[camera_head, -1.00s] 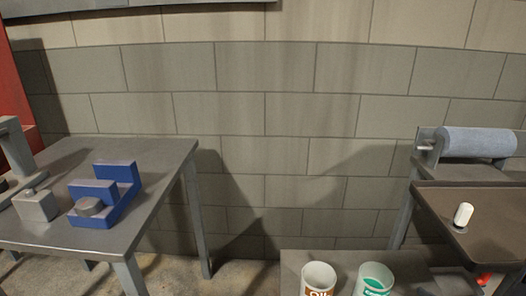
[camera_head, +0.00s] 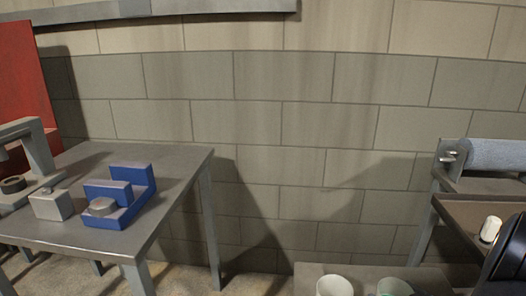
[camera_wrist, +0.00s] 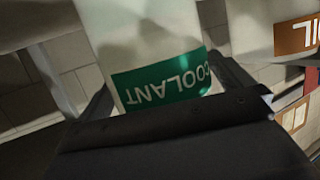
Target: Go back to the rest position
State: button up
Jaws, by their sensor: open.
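My gripper (camera_wrist: 165,92) shows in the wrist view as a dark palm with a finger on either side, open. A white container with a green COOLANT label (camera_wrist: 160,82) stands just beyond the palm and fills the space between the fingers; I cannot tell if they touch it. A white container with a brown label ending in IL (camera_wrist: 275,30) is at its right. In the head view, two pale cups (camera_head: 335,287) and (camera_head: 394,287) are cut by the bottom edge. A dark part of my arm (camera_head: 507,258) shows at the lower right; the fingers are not visible there.
A grey table (camera_head: 165,205) at left bears a blue stepped block (camera_head: 135,186) and a grey block (camera_head: 50,204). A blue roll (camera_head: 495,155) and a brown tray (camera_head: 455,215) with a white cylinder (camera_head: 490,229) are at right.

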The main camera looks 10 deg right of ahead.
jog(key=shift+w+f, duration=0.1)
jog(key=shift+f, duration=0.15)
jog(key=shift+r, duration=0.25)
